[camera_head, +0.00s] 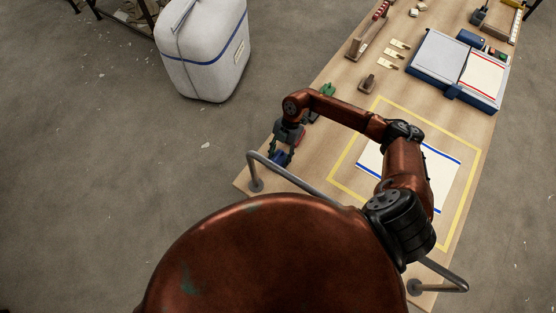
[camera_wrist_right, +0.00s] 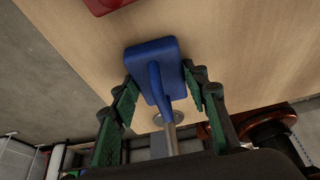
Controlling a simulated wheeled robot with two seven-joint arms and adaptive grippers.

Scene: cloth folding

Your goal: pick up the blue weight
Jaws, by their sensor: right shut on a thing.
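The blue weight (camera_head: 279,158) is at the left front edge of the table in the head view, partly hidden by my right gripper (camera_head: 282,152). In the right wrist view, the blue weight (camera_wrist_right: 150,58) has a block-like base and a narrow blue handle. Whether the weight touches the table is hard to tell. My left gripper is not in view.
A red object (camera_wrist_right: 103,4) lies close by on the table. A white cloth with blue stripes (camera_head: 441,172) lies inside a yellow outline, partly behind my right arm. A grey rail (camera_head: 300,179) runs along the front edge. A blue tray (camera_head: 431,73) stands farther back.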

